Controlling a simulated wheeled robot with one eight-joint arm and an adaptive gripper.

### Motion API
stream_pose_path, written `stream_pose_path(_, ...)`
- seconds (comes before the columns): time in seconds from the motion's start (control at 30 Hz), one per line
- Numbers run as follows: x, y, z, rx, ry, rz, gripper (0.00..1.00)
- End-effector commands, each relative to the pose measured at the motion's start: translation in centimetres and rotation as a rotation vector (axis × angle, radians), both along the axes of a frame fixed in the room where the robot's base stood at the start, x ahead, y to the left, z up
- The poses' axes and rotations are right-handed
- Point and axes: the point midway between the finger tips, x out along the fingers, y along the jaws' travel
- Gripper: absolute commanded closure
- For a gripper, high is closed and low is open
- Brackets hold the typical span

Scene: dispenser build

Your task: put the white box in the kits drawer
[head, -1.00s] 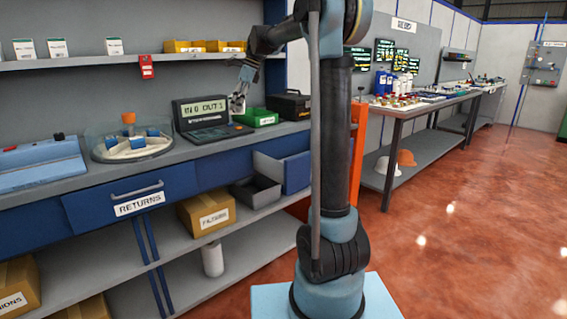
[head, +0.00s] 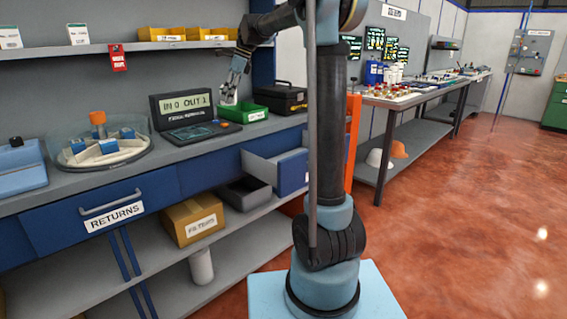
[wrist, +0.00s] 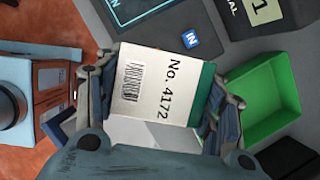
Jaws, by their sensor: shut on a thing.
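My gripper (head: 233,88) is above the bench, between the laptop-like terminal and the green bin. It is shut on the white box (wrist: 160,85), which has a barcode, "No. 4172" and a green band at one end. The box also shows as a small white piece at the fingertips in the head view (head: 228,97). An open drawer (head: 291,172) with a blue front and grey inside juts out under the bench, right of and below the gripper. Its label is not visible, so I cannot tell if it is the kits drawer.
The green bin (head: 245,113) and a black case (head: 281,98) stand on the bench beside the terminal (head: 186,116). The closed returns drawer (head: 100,210) is at left. A grey tray (head: 245,191) and a cardboard box (head: 193,219) sit on the shelf below. Floor at right is clear.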

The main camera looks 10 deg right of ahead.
Motion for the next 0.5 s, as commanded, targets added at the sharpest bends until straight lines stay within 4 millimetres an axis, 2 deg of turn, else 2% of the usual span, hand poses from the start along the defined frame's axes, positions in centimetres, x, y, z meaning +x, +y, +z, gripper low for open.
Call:
stream_pose_path(0.17, 1.3, -5.2, -2.9, -0.007, 0.002, -0.184, 0.72)
stream_pose_path(0.4, 2.1, -15.4, -8.1, -0.01, 0.002, -0.539, 0.72)
stream_pose_path(0.5, 1.9, -18.7, -9.7, -0.008, 0.002, -0.655, 0.72)
